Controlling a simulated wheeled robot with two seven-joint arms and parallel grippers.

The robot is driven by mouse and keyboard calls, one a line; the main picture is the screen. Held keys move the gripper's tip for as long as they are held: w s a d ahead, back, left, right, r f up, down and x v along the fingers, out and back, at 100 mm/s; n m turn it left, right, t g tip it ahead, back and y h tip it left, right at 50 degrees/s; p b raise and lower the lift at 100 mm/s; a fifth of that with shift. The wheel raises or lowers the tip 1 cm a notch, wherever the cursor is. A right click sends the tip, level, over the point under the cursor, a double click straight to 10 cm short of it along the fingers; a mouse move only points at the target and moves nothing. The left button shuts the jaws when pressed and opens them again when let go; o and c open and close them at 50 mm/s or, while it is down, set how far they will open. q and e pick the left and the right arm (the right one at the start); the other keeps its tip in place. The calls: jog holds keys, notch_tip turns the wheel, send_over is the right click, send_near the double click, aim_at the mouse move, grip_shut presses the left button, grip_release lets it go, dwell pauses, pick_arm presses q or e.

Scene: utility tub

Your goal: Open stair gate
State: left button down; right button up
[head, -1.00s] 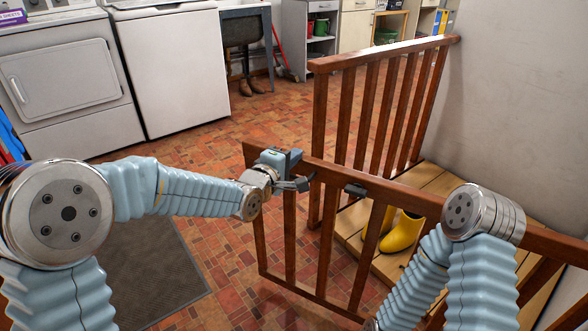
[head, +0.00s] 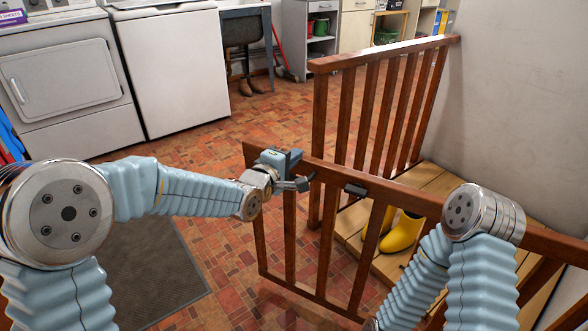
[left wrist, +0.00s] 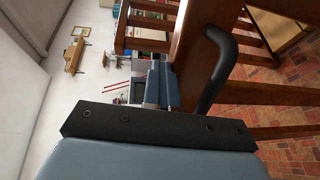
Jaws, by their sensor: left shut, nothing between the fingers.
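The brown wooden gate (head: 335,174) crosses the lower right of the head view, its left end standing out over the tiled floor. A small dark fitting (head: 355,190) sits on its top rail. My left gripper (head: 296,184) is at the top rail near the gate's left end, shut with nothing between its fingers. In the left wrist view, the shut blue-grey fingers (left wrist: 161,85) are beside a curved black handle (left wrist: 221,65) on brown wood. I cannot tell whether they touch it. My right arm hangs over the gate's right part; its gripper is out of view.
A slatted wooden railing (head: 385,60) stands behind the gate, beside a plank landing (head: 430,178) with yellow boots (head: 403,232). A grey mat (head: 150,270) lies at left. White appliances (head: 172,65) stand at the back. The tiled floor between is clear.

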pick_arm(q)
jog(key=c, duration=1.5)
grip_release()
jog(key=shift+g+y, duration=0.3)
jog(key=shift+g, duration=0.2)
jog(key=f, duration=0.4)
jog(key=shift+s+a+f, duration=0.1)
jog(key=shift+s+f, duration=0.15)
jog(key=shift+s, duration=0.15)
jog(key=shift+o, duration=0.2)
jog(key=r, duration=0.1)
jog(key=w+r+t, duration=0.1)
jog(key=shift+a+r, duration=0.1)
jog(key=shift+r, duration=0.3)
jog(key=shift+o, duration=1.1)
jog(key=shift+r+b+v, duration=0.1)
jog(key=shift+b+v, duration=0.2)
jog(key=shift+v, duration=0.6)
jog(key=shift+r+b+v, duration=0.15)
jog(key=shift+b+v, duration=0.1)
jog(key=shift+v, duration=0.7)
jog(key=r+b+v, duration=0.1)
jog(key=v, duration=1)
jog(key=shift+s+r+b, duration=0.3)
jog(key=shift+r+b, duration=0.05)
jog(key=shift+b, duration=0.05)
pick_arm(e)
jog(key=shift+f, duration=1.8)
